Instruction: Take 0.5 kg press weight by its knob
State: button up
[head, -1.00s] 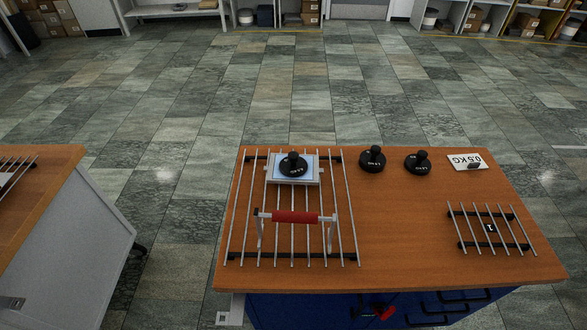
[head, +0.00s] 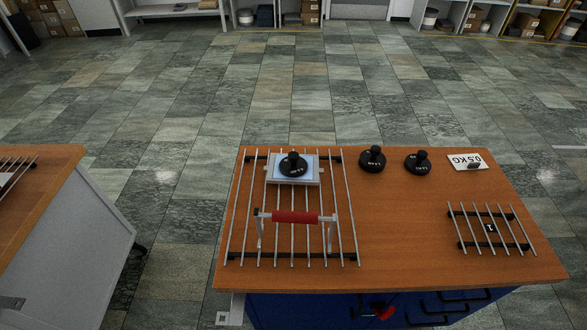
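Three black round weights with upright knobs are on the wooden bench. One weight (head: 293,166) sits on a pale plate (head: 308,178) on the large metal rack at the left. A second weight (head: 372,160) stands on the bare wood at the back middle. A third weight (head: 418,164) stands just right of it. Their lettering is too small to read surely. A white card reading 0.5 KG (head: 470,160) lies at the back right, upside down in the view, with a small dark piece on it. My gripper is not in view.
The large rack (head: 347,240) carries a frame with a red handle (head: 296,217). A smaller rack (head: 512,240) with a numbered tag lies at the right. Bare wood is free between the racks. Another bench (head: 50,170) stands at the left, with floor between.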

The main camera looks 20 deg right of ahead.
aim_at(292, 166)
jog(key=i+u, duration=0.15)
jog(key=u, duration=0.2)
jog(key=i+u, duration=0.15)
jog(key=u, duration=0.2)
jog(key=i+l+u, duration=0.15)
jog(key=u, duration=0.2)
